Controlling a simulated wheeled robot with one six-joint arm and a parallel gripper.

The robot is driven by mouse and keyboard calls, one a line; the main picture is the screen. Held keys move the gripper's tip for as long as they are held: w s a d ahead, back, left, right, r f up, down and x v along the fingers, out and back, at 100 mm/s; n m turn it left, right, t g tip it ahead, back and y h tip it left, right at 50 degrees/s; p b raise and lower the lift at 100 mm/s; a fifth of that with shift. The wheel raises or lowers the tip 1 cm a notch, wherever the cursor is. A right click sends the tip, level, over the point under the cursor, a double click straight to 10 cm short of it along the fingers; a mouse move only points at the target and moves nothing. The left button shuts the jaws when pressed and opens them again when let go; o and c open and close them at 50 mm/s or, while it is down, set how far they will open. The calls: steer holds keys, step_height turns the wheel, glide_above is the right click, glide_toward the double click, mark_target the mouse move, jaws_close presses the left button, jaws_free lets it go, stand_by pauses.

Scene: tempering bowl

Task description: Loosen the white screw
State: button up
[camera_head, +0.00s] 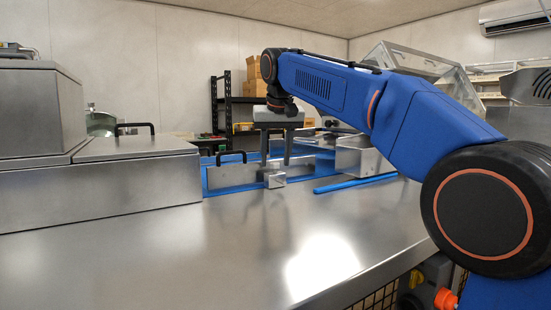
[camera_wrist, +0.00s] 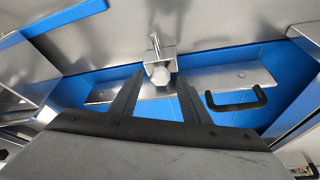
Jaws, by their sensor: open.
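The white screw (camera_wrist: 160,73) shows its pale head towards the wrist camera, on a small metal block (camera_wrist: 159,52) beside a steel plate. In the head view the block (camera_head: 275,180) stands at the edge of the blue frame, and I cannot make out the screw there. My gripper (camera_head: 276,163) is open and points down above the block. In the wrist view the two dark fingers of my gripper (camera_wrist: 160,77) stand apart on either side of the screw head, with gaps on both sides. I cannot judge how far above it the fingertips are.
Blue frame bars (camera_head: 355,184) and a steel box (camera_head: 362,158) stand to the right. A large steel unit (camera_head: 100,185) is at left. The front worktop (camera_head: 190,255) is clear.

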steer(key=shift+w+f, duration=0.1)
steer(key=shift+f, duration=0.1)
steer(key=c, duration=1)
steer(key=shift+n+y, duration=0.3)
steer(key=shift+n, duration=0.5)
steer(key=shift+c, duration=0.2)
steer(key=o, duration=1)
steer(key=shift+o, duration=0.2)
